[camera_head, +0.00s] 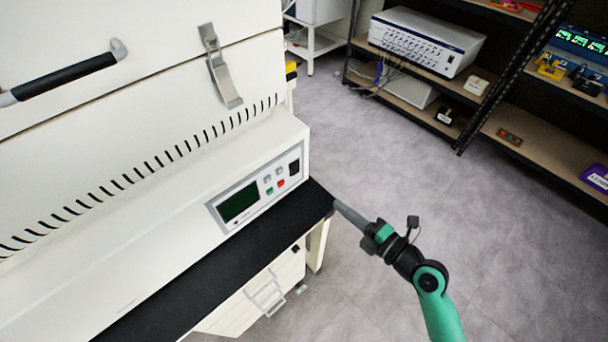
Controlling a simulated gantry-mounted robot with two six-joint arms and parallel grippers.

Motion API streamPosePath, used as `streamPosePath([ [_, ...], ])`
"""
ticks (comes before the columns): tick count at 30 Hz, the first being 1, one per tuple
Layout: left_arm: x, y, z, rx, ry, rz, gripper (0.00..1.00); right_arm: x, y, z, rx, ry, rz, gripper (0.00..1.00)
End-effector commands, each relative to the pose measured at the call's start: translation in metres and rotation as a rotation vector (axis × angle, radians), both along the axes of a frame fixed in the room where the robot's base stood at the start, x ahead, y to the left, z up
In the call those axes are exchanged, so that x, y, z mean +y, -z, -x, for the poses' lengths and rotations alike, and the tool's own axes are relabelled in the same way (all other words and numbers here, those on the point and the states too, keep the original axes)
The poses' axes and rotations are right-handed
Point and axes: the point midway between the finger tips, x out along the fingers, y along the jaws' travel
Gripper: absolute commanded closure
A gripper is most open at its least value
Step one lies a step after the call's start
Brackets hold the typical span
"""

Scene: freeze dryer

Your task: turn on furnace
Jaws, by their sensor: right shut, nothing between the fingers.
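The furnace (150,215) is a large cream-white machine filling the left of the head view. Its control panel (255,195) is on the lower right of its front. The panel has a dark green display (239,203), a green button (269,191), a red button (281,183), two pale buttons and a black rocker switch (294,168). My right gripper (337,204) is shut and empty. In the picture its tip is at the right end of the black bench top, to the right of and below the panel, apart from the switch. My left gripper is not in view.
The black bench top (215,268) runs below the furnace front. A black handle (65,77) and a metal latch (220,68) are on its upper part. Shelves with a white instrument (425,40) stand at the back right. Grey floor (500,230) lies open at right.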

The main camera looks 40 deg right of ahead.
Motion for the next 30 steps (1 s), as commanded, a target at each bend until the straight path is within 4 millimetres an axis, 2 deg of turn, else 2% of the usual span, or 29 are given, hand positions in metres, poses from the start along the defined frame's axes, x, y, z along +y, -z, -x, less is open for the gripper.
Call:
streamPosePath([
  [4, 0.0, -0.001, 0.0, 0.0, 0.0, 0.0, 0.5, 0.0, 0.0, -0.005, 0.0, -0.001, 0.0, 1.0],
  [7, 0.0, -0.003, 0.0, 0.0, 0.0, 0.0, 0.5, 0.0, 0.001, -0.016, 0.0, -0.004, 0.001, 1.0],
  [21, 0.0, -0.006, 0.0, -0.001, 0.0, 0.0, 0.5, -0.005, 0.013, -0.112, -0.001, -0.002, 0.002, 1.0],
  [25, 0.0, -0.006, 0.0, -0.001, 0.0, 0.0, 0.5, -0.006, 0.016, -0.13, -0.001, -0.002, 0.001, 1.0],
  [30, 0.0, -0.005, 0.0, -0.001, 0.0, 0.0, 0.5, -0.006, 0.017, -0.139, 0.0, -0.001, 0.001, 1.0],
])
